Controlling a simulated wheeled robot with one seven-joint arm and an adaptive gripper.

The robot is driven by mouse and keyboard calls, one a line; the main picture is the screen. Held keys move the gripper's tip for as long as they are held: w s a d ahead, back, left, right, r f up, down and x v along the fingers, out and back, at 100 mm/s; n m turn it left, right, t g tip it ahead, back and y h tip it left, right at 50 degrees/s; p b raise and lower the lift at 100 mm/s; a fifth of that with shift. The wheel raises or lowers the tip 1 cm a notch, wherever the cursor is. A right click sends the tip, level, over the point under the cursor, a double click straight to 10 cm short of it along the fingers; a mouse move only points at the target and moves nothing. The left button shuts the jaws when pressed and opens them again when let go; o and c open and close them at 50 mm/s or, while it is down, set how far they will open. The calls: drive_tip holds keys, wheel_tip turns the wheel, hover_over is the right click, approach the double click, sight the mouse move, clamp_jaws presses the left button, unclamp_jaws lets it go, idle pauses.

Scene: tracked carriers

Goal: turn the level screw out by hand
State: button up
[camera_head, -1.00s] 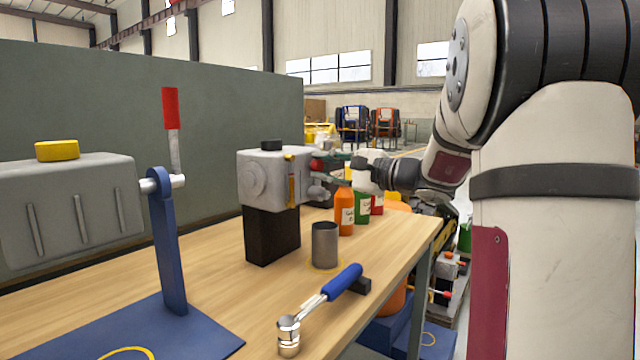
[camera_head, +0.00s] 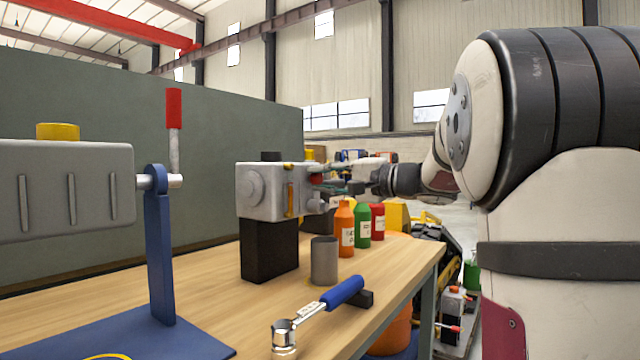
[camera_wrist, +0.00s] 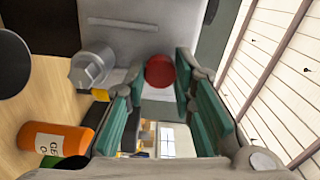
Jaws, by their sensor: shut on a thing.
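The level screw has a round red head (camera_wrist: 160,71), in the upper middle of the wrist view, against the grey face of a metal housing (camera_wrist: 140,38). My gripper (camera_wrist: 158,80) has green-padded fingers on both sides of the red head and is shut on it. In the head view the housing (camera_head: 262,190) stands on a black block (camera_head: 268,250). My gripper (camera_head: 330,180) reaches its right face from the right, at about level height. The screw shows there only as a small red patch (camera_head: 317,179), partly hidden by the fingers. Its thread is not visible.
A grey hex fitting (camera_wrist: 92,68) juts from the housing beside my fingers. Orange (camera_head: 344,230), green (camera_head: 362,225) and red (camera_head: 378,222) bottles stand close below my gripper.

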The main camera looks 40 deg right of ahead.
drive_tip(key=shift+r, duration=0.2)
drive_tip(key=n, duration=0.9)
drive_tip(key=shift+n, duration=0.3)
drive_tip(key=o, duration=0.9)
drive_tip(key=shift+o, duration=0.2)
drive_tip(key=shift+f, duration=0.1)
